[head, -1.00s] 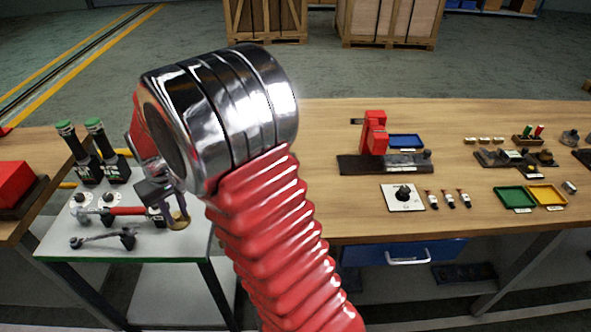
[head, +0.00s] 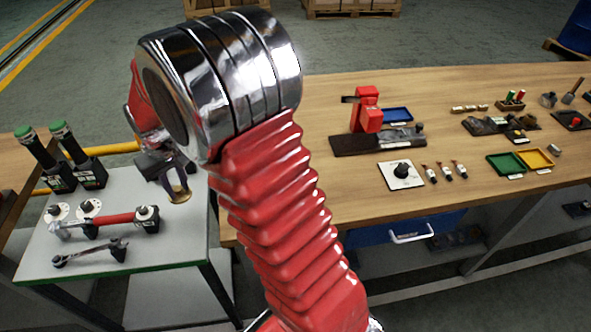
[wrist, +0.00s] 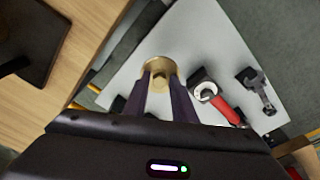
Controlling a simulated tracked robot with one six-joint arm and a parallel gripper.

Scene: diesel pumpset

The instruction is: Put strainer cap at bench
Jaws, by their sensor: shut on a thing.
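The strainer cap (wrist: 158,66) is a round brass-coloured piece with a raised middle, seen in the wrist view between my fingertips. My gripper (wrist: 158,82) is shut on it. In the head view my gripper (head: 177,180) shows past my red arm, with the brass edge of the cap (head: 181,196) below its dark fingers. The cap appears over the right part of the white-topped table (head: 185,235); its height above it is hard to tell. The wooden bench (head: 300,170) stands to the right in the head view, partly hidden by my arm.
On the white-topped table are a red-handled tool (head: 110,218), a dark wrench (head: 90,253) and two green-capped bottles (head: 62,140). The bench carries a red fixture (head: 366,108), a white plate with knob (head: 401,175), and green (head: 505,164) and yellow (head: 535,158) trays. Bare wood lies left of these.

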